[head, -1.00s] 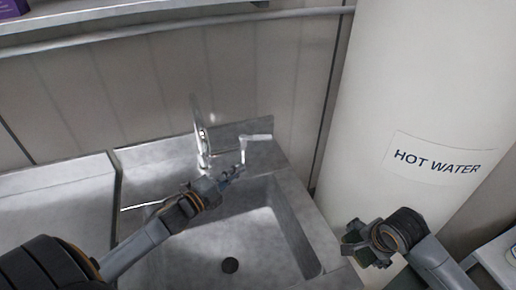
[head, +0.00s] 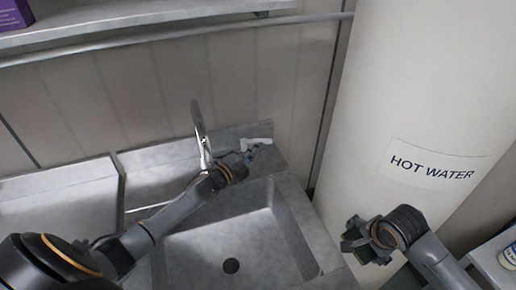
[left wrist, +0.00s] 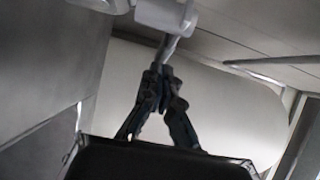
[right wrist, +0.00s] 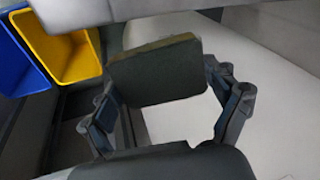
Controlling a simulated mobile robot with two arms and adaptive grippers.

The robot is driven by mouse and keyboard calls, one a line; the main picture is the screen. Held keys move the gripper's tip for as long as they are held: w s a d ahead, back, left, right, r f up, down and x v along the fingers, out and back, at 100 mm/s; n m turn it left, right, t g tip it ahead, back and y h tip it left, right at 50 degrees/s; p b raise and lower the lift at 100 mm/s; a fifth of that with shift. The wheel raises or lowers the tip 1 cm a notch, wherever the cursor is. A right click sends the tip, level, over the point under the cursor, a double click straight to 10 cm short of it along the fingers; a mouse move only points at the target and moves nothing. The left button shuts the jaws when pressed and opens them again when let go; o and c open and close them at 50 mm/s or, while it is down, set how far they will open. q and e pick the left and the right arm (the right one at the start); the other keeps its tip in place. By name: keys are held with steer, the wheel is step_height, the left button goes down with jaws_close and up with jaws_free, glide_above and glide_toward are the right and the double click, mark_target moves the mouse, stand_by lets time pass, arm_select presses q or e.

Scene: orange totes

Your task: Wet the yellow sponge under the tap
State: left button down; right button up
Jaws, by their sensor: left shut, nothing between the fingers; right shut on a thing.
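The tap (head: 203,140) stands at the back of the grey sink (head: 300,232). Its pale lever-like part (head: 258,141) is just right of the upright body. My left gripper (head: 253,152) is shut and empty, right at this part and partly covering it. In the left wrist view the closed fingertips (left wrist: 162,75) point at a white tap piece (left wrist: 166,14); I cannot tell whether they touch. My right gripper (head: 362,240) is shut on the sponge, right of the sink. The sponge (right wrist: 155,75) looks dark olive in the right wrist view. No water stream is visible.
A large white hot water cylinder (head: 400,110) stands behind my right gripper. A shelf (head: 130,25) runs along the wall above. Blue (right wrist: 18,60) and yellow (right wrist: 62,55) bins show in the right wrist view.

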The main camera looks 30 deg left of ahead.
stand_by(0.3)
arm_select(q)
steer(key=shift+w+f+b, duration=0.15)
steer(key=shift+w+b, duration=0.45)
steer(key=shift+b, duration=0.35)
arm_select(e)
steer(key=shift+s+f, duration=0.1)
steer(key=shift+f, duration=0.8)
arm_select(q)
steer(key=shift+w+b, duration=0.3)
steer(key=shift+w, duration=0.15)
arm_select(e)
steer(key=shift+f, duration=0.3)
arm_select(q)
steer(key=shift+r, duration=0.2)
arm_select(e)
steer(key=shift+r, duration=0.1)
